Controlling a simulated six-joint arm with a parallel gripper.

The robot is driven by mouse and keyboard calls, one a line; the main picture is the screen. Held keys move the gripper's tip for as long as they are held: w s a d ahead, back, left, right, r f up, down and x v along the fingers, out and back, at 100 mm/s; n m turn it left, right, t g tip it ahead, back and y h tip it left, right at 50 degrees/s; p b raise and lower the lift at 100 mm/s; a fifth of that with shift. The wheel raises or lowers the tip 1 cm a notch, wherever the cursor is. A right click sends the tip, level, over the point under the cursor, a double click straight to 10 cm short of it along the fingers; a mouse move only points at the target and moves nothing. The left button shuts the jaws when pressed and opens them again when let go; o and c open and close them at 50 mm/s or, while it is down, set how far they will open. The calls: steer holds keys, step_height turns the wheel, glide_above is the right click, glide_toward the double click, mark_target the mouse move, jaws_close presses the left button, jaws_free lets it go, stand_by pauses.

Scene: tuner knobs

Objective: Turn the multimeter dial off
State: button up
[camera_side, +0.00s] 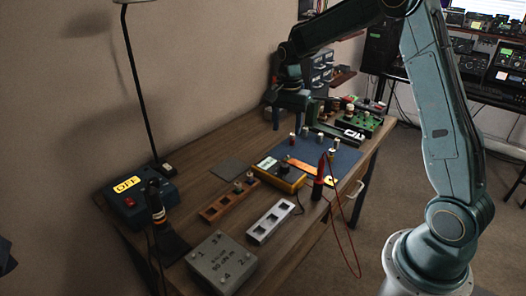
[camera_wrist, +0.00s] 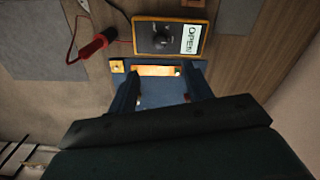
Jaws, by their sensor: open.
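The multimeter (camera_side: 268,172) lies on the desk, yellow-edged with a dark face. Its round black dial (camera_side: 285,168) sits mid-face. In the wrist view the multimeter (camera_wrist: 144,36) is near the top, with the dial (camera_wrist: 161,41) beside a pale display (camera_wrist: 190,38) that seems to read OPEN. The dial's pointer setting is too small to tell. My gripper (camera_side: 290,120) is open and empty, fingers down, above the desk behind the multimeter. In the wrist view my gripper (camera_wrist: 162,90) spans part of the blue mat, apart from the dial.
A red probe (camera_side: 319,180) with a cable stands beside the multimeter. The blue mat (camera_side: 342,158) bears small knobs and an orange strip. An orange tray (camera_side: 215,212), a silver tray (camera_side: 268,222), a grey numbered box (camera_side: 220,262) and an OFF-labelled box (camera_side: 140,200) stand nearer.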

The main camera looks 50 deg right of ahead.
mark_target(285, 165)
steer(key=shift+f, duration=0.1)
steer(key=shift+f, duration=6.8)
steer(key=c, duration=1)
steer(key=shift+o, duration=0.2)
